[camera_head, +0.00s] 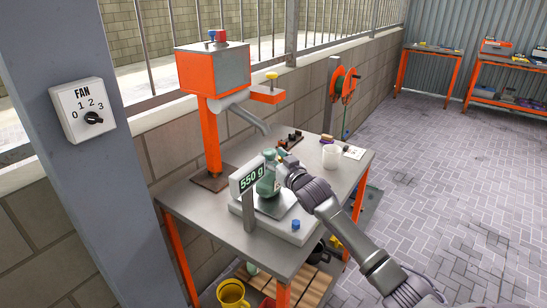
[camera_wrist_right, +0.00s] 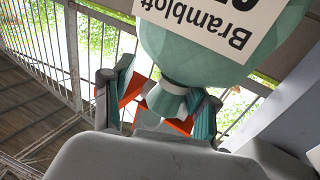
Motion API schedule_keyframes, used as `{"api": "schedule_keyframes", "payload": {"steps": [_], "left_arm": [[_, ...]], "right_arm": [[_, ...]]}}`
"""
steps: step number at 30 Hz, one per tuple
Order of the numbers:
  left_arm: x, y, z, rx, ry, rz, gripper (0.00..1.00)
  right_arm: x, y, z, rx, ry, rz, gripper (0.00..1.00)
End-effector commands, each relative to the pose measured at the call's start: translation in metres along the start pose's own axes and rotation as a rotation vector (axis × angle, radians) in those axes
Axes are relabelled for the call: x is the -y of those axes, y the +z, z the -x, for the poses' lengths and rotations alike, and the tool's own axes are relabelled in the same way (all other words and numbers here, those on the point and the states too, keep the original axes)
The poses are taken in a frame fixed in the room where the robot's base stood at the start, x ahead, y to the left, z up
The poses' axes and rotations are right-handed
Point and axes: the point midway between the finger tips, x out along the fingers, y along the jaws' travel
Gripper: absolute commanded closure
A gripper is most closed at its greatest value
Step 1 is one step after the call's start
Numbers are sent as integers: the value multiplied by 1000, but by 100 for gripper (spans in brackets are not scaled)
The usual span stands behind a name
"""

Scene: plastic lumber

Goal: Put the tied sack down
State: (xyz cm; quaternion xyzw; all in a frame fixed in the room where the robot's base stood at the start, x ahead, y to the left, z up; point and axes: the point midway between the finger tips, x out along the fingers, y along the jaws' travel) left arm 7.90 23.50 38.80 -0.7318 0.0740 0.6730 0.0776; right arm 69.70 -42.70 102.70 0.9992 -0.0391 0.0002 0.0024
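The tied sack (camera_head: 266,184) is pale green with a gathered neck. It stands upright on the plate of the scale (camera_head: 292,234), partly behind the display, which reads 550 g. In the right wrist view the sack (camera_wrist_right: 215,70) appears upside down, with a white label reading "Bramblo…" and its tied neck below. My right gripper (camera_head: 283,163) is at the neck. In the right wrist view its two fingers (camera_wrist_right: 163,103) stand apart on either side of the neck, with a visible gap on one side. My left gripper is not in view.
The scale is on a grey workbench (camera_head: 195,205) with orange legs. An orange dispenser (camera_head: 212,72) stands at the back left, its spout above the bench. A white mug (camera_head: 331,157) and a blue cap (camera_head: 295,224) are nearby. A yellow bucket (camera_head: 231,292) is below.

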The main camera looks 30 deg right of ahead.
Motion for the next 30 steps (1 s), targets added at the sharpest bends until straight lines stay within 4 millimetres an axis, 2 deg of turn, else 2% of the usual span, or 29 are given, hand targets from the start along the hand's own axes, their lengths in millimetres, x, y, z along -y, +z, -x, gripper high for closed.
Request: {"api": "schedule_keyframes", "payload": {"steps": [4, 8, 21, 25, 30], "left_arm": [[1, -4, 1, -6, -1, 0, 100], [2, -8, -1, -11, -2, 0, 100], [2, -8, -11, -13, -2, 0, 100], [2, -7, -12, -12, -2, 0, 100], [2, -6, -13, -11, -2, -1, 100]], "right_arm": [[0, -4, 0, -3, 1, 1, 42], [-1, -1, 10, -1, 0, 0, 42], [0, 0, 94, 0, -1, 2, 42], [0, -1, 110, -1, 0, 1, 42], [0, -2, 119, -1, 0, 1, 42]]}}
